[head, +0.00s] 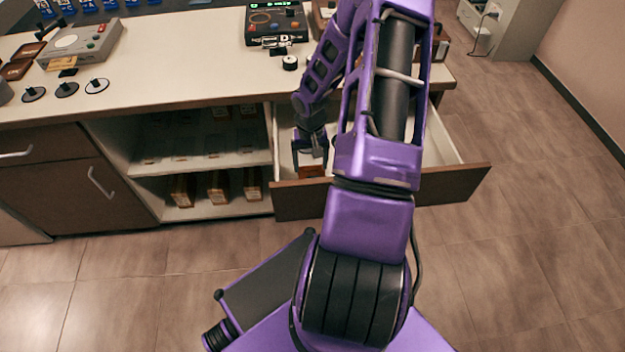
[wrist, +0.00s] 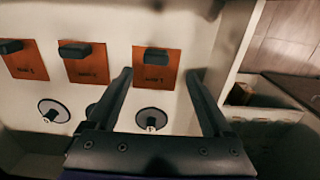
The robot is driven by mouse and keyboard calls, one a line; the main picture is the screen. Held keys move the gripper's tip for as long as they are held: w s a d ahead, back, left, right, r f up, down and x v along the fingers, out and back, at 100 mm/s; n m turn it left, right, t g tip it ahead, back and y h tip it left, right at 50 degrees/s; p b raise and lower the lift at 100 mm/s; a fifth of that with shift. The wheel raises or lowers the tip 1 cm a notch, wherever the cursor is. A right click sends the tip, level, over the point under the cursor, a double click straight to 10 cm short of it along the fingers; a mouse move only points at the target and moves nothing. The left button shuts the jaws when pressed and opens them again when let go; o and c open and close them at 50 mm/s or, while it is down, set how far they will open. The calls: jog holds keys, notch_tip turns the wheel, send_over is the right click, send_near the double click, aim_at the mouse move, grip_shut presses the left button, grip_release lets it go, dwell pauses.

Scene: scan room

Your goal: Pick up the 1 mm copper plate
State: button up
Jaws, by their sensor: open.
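Three orange-brown copper plates lie in a row inside the open drawer (head: 455,180) in the wrist view: a left one (wrist: 25,66), a middle one (wrist: 87,71) and a right one (wrist: 168,74). Each has a black block handle near its upper edge and a small dark label too blurred to read, so I cannot tell which is 1 mm. My gripper (wrist: 160,76) is open and empty, its fingers to either side of the right plate's lower part. In the head view my gripper (head: 311,150) reaches down into the drawer, and one plate (head: 311,171) shows beneath it.
Round discs with knobs, a left one (wrist: 54,110) and a right one (wrist: 151,119), lie below the plates; another is partly hidden by a finger. The drawer wall stands right of my gripper. The counter (head: 190,65) holds devices and discs. Open shelves (head: 200,160) are left of the drawer.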

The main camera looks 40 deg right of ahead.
aim_at(313, 176)
jog(key=shift+s+d+f+b, duration=0.15)
jog(key=shift+f+b, duration=0.1)
jog(key=shift+f, duration=1.35)
jog(key=shift+s+d+f+b, duration=0.1)
jog(key=shift+f+b, duration=0.1)
jog(key=shift+f, duration=1.35)
grip_shut()
